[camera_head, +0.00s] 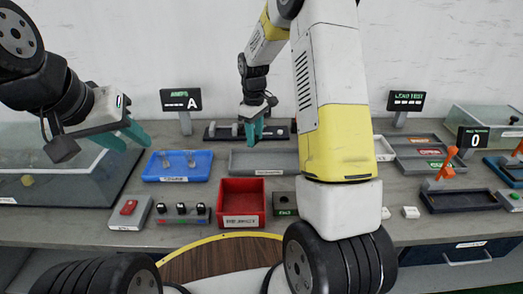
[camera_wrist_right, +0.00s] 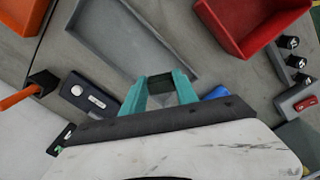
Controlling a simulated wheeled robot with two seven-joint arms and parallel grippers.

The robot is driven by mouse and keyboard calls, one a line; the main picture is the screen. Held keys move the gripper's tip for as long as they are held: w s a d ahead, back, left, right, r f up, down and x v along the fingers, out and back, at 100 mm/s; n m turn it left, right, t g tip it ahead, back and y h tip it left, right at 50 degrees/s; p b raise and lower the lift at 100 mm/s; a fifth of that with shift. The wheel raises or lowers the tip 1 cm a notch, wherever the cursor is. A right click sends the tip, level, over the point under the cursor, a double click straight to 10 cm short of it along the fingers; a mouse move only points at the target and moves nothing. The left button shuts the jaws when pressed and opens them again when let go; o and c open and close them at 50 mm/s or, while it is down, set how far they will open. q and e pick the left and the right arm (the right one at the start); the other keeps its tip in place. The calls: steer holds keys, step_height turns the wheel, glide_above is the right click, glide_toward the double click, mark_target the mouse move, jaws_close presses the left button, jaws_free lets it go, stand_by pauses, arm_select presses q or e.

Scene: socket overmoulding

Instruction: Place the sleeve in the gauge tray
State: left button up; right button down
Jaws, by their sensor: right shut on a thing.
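My right gripper (camera_head: 254,130) is over the dark rack (camera_head: 222,133) at the back of the bench, its teal fingers pointing down. In the right wrist view the gripper (camera_wrist_right: 160,90) is shut on a small dark piece (camera_wrist_right: 161,84), which I take to be the sleeve; the fingers hide most of it. A shallow grey tray (camera_head: 276,164) lies just in front of the rack and is empty; it also shows in the wrist view (camera_wrist_right: 110,38). Its label is too small to read. My left gripper (camera_head: 122,137) is open and empty, above the bench at the left.
A blue tray (camera_head: 178,178) with two metal pieces stands left of the grey tray. A red bin (camera_head: 242,208) and a knob panel (camera_head: 183,217) are in front. A glass-sided tank (camera_head: 60,180) is at far left. My right arm hides bench right of the grey tray.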

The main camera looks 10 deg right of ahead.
steer(key=w+f+n, duration=0.1)
steer(key=f+n, duration=0.1)
steer(key=f, duration=0.1)
steer(key=w+f+n, duration=0.1)
steer(key=f+n, duration=0.1)
steer(key=f, duration=0.2)
steer(key=w+f+n, duration=0.1)
steer(key=f+n, duration=0.1)
steer(key=f, duration=0.1)
steer(key=shift+a+f+n, duration=0.15)
steer(key=shift+a+n, duration=0.25)
steer(key=shift+f, duration=0.1)
steer(key=c, duration=0.9)
jaws_free()
steer(key=shift+c, duration=0.2)
